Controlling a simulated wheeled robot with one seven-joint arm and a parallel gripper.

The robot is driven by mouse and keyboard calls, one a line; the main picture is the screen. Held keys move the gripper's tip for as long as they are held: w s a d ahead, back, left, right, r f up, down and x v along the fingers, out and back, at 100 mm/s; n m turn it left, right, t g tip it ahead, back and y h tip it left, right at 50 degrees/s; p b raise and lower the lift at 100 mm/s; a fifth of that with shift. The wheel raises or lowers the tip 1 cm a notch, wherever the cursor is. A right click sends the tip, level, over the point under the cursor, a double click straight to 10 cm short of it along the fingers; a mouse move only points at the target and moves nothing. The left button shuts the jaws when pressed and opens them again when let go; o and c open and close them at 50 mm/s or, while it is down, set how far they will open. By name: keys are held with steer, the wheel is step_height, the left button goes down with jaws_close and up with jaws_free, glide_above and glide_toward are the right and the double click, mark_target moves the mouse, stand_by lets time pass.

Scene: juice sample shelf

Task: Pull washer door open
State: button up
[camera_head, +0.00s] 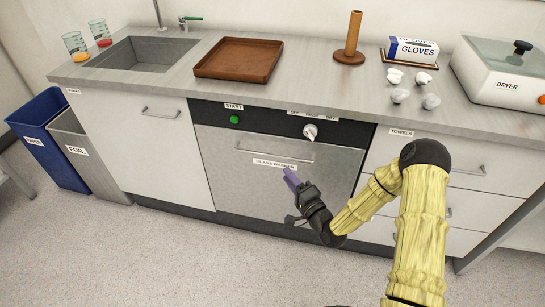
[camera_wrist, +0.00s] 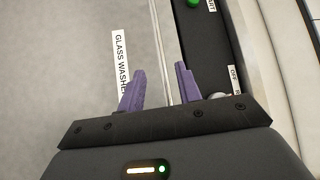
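The glass washer (camera_head: 265,170) is built in under the counter. Its grey front door looks shut and carries a thin horizontal bar handle (camera_head: 262,150) near the top, with a "GLASS WASHER" label below it. My gripper (camera_head: 289,176) has purple fingers and is in front of the door, just below the handle's right half in the head view. In the wrist view my gripper (camera_wrist: 160,70) has its two fingers apart, with the handle bar (camera_wrist: 161,45) lined up between them. I cannot tell how far the fingertips are from the bar.
The washer's black panel (camera_head: 270,121) has a green start button (camera_head: 235,119) and a white dial (camera_head: 310,131). White cabinets and drawers flank the washer. A brown tray (camera_head: 276,65) and a dryer (camera_head: 505,75) stand on the counter. The floor before the door is clear except for my arm.

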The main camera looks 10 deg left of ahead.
mark_target(272, 156)
steer(key=x, duration=1)
steer(key=shift+w+b, duration=0.1)
steer(key=shift+b, duration=0.25)
jaws_close()
